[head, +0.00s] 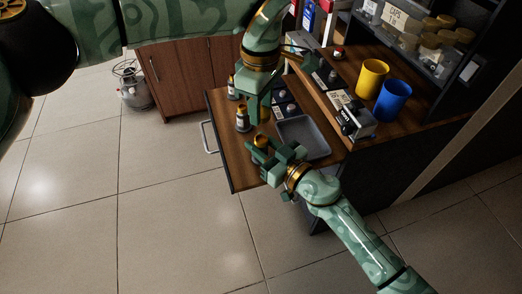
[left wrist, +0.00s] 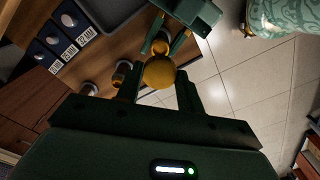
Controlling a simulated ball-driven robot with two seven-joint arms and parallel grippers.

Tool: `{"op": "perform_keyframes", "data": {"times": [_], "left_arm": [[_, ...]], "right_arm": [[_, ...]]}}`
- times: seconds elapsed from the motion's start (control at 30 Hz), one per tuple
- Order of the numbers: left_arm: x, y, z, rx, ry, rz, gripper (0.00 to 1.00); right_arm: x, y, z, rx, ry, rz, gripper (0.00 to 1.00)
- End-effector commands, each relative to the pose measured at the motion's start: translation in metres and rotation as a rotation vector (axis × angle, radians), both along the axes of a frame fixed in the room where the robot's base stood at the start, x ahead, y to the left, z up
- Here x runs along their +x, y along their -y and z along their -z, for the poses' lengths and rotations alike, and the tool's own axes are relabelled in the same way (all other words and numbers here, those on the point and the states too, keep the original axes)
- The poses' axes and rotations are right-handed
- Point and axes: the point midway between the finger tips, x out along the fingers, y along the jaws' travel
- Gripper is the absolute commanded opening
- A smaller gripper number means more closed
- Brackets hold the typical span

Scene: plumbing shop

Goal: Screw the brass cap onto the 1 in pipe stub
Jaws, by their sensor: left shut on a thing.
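The brass cap (left wrist: 158,74) shows as a round golden piece between the fingertips of my left gripper (left wrist: 160,82), which is shut on it. In the head view, my left gripper (head: 259,118) points down over the drawer board. Beyond the cap, the nearest brass-topped pipe stub (left wrist: 161,46) stands in line with it; a golden part (head: 261,141) shows there in the head view. I cannot tell whether cap and stub touch. My right gripper (head: 272,155) has its fingers beside this stub; it also shows in the left wrist view (left wrist: 165,35). Whether it grips is unclear.
A grey tray (head: 318,151) lies right of the grippers. Yellow (head: 372,77) and blue (head: 391,100) cups stand on the bench. Open tiled floor lies at left.

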Motion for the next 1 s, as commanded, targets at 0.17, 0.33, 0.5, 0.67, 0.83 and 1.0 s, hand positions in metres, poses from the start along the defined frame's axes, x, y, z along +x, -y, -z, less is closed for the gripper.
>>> {"op": "perform_keyframes", "data": {"times": [0.17, 0.33, 0.5, 0.67, 0.83, 1.0], "left_arm": [[0.000, 0.000, 0.003, 0.000, -0.001, 0.000, 0.14], [-0.001, 0.001, 0.025, 0.002, -0.001, 0.000, 0.14], [-0.001, 0.001, 0.048, 0.003, -0.001, 0.000, 0.14], [-0.001, 0.001, 0.049, 0.003, 0.001, 0.000, 0.14], [-0.001, 0.001, 0.049, 0.003, 0.001, 0.000, 0.14], [-0.001, 0.001, 0.049, 0.002, 0.000, 0.000, 0.14]], "right_arm": [[0.000, 0.000, 0.000, 0.001, -0.001, 0.000, 0.00], [0.000, 0.000, 0.000, 0.001, -0.001, 0.001, 0.00], [0.000, 0.000, 0.000, 0.000, -0.001, 0.001, 0.00], [0.000, 0.001, 0.000, 0.000, -0.001, 0.001, 0.00], [0.000, 0.001, 0.001, 0.000, -0.001, 0.001, 0.00], [0.000, 0.000, 0.001, 0.000, -0.001, 0.001, 0.00]]}}
